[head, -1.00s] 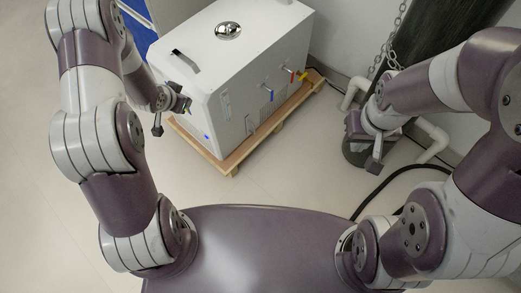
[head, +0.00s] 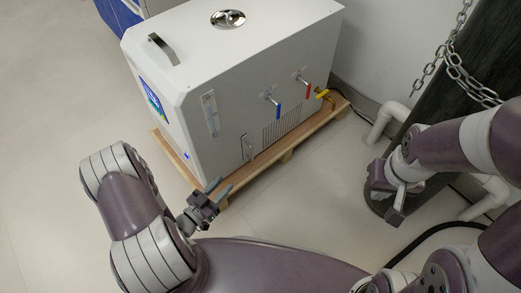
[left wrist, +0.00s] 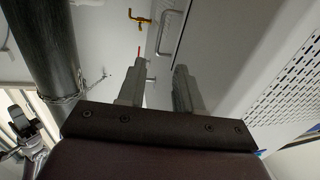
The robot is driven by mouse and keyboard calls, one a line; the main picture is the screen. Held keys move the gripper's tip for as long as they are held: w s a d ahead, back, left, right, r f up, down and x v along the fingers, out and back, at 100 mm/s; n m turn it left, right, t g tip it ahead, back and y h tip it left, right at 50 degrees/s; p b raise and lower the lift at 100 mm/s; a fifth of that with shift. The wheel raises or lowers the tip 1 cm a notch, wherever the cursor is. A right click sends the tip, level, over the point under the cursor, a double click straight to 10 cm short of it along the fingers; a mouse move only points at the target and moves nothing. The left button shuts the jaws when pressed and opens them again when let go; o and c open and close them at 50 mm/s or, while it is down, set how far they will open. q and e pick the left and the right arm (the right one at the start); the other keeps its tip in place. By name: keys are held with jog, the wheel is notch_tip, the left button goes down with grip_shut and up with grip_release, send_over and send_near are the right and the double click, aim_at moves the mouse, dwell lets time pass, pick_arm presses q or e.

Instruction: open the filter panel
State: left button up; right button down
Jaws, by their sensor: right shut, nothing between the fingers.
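The white distiller (head: 225,75) stands in the middle of the head view. Its side facing me carries a slatted vent (head: 282,127) and a thin metal handle (head: 248,147) low near the front corner; I take this area to be the filter panel, but its outline is unclear. My left gripper (head: 220,187) is open and empty, just in front of this side's lower edge, apart from the handle. In the left wrist view a handle (left wrist: 167,32) shows beyond the two parted fingers, with a perforated grille (left wrist: 290,75) at right. My right gripper (head: 396,210) is shut and empty, right of the distiller.
The distiller sits on a wooden pallet (head: 300,138). Blue (head: 278,110), red (head: 307,91) and yellow (head: 322,94) valve levers stick out of its side. A dark cylinder (head: 465,85) with a chain and white pipes stand at right. The floor at left is clear.

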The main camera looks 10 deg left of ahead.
pick_arm(q)
jog(key=b+x, duration=0.5)
jog(key=x, duration=0.8)
jog(key=shift+w, duration=0.1)
grip_shut()
dwell(0.9)
